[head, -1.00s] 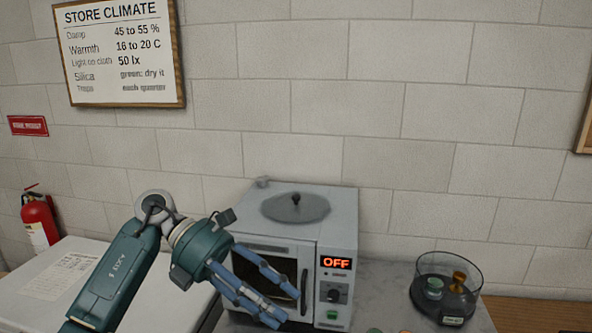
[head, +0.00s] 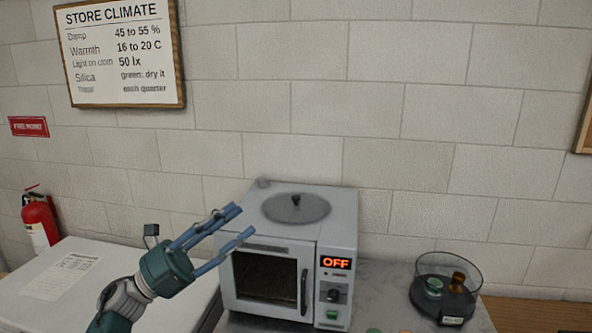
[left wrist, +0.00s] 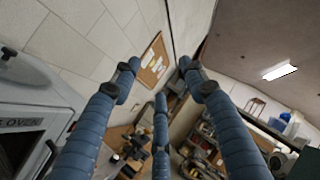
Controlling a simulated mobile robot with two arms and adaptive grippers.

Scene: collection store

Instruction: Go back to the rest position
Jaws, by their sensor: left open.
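My left gripper (head: 236,228) is in the head view, in front of the left part of the oven (head: 338,232). Its blue fingers are spread open and hold nothing; they point up and to the right. In the left wrist view the fingers (left wrist: 160,100) show spread, with only the room beyond them. The oven is a grey box with a closed glass door, a dark handle and a red display reading OFF. It shows at the left edge of the left wrist view. My right gripper is in neither view.
A round grey lid with a dark knob (head: 296,207) lies on the oven. A clear-walled dish (head: 447,262) with small jars stands to its right. A white chest (head: 100,262) with a paper on top is at left. A red extinguisher (head: 38,222) stands by the wall.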

